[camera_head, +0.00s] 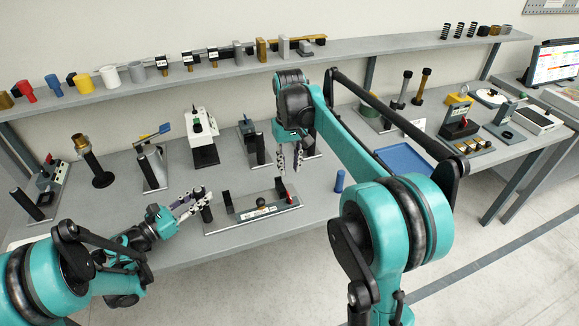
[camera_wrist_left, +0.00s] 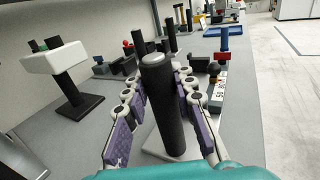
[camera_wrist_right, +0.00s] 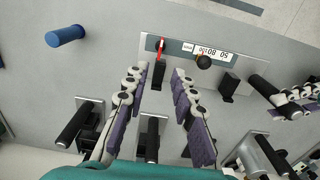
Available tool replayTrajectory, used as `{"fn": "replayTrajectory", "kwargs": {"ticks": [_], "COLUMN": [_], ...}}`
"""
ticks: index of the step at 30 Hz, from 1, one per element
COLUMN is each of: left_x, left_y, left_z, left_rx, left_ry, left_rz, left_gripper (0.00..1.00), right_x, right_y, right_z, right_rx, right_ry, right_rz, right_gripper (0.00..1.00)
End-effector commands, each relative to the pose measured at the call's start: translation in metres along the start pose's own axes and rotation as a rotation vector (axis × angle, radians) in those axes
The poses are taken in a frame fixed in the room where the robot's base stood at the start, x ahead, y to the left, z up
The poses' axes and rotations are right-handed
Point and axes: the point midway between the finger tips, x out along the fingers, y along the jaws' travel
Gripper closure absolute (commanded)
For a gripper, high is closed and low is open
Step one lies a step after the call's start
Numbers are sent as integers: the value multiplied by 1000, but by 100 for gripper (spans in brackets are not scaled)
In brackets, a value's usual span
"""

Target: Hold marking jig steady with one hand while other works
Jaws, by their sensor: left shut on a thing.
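The marking jig (camera_head: 240,218) is a flat grey plate with number labels, a black knob (camera_head: 261,203), dark upright blocks and a red lever (camera_head: 289,198). It lies at the table's front edge and also shows in the right wrist view (camera_wrist_right: 222,67). My left gripper (camera_head: 201,201) is shut on an upright black handle (camera_wrist_left: 162,105) at the jig's left end. Whether the handle's pale base joins the jig plate I cannot tell. My right gripper (camera_head: 289,164) is open and empty, pointing down above and behind the jig's right end, near the red lever (camera_wrist_right: 160,50).
A blue cylinder (camera_head: 339,181) stands right of the jig, and a blue tray (camera_head: 404,158) lies beyond it. Several fixtures with black handles stand behind, including a white device (camera_head: 203,133). A shelf (camera_head: 215,72) runs along the wall. The front table strip right of the jig is mostly clear.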

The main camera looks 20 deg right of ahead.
Motion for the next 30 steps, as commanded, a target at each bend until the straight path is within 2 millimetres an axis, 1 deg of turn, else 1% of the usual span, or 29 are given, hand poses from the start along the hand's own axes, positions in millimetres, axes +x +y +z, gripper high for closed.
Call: {"fn": "replayTrajectory", "kwargs": {"ticks": [3, 4, 6, 16, 20, 23, 30], "left_x": [0, 0, 0, 0, -8, -23, -77], "left_y": [0, 0, 0, 0, 1, 1, 1], "left_z": [0, 0, 0, 0, 0, 0, 0], "left_rx": [0, 0, 0, 0, 0, 0, 0], "left_ry": [1, 1, 1, 0, 0, 0, 0], "left_rz": [0, 0, 0, 0, 2, 4, 5], "left_gripper": [100, 67, 50, 50, 50, 50, 50], "right_x": [0, 0, 0, 0, 0, 0, 0], "right_y": [0, 0, 0, 0, 0, 0, 0], "right_z": [0, 0, 0, 0, 0, 0, 0], "right_rx": [0, 0, 0, 0, 0, 0, 0], "right_ry": [0, 0, 0, 0, 0, 0, 0], "right_rz": [0, 0, 0, 0, 0, 0, 0], "right_gripper": [74, 74, 74, 74, 74, 74, 74]}}
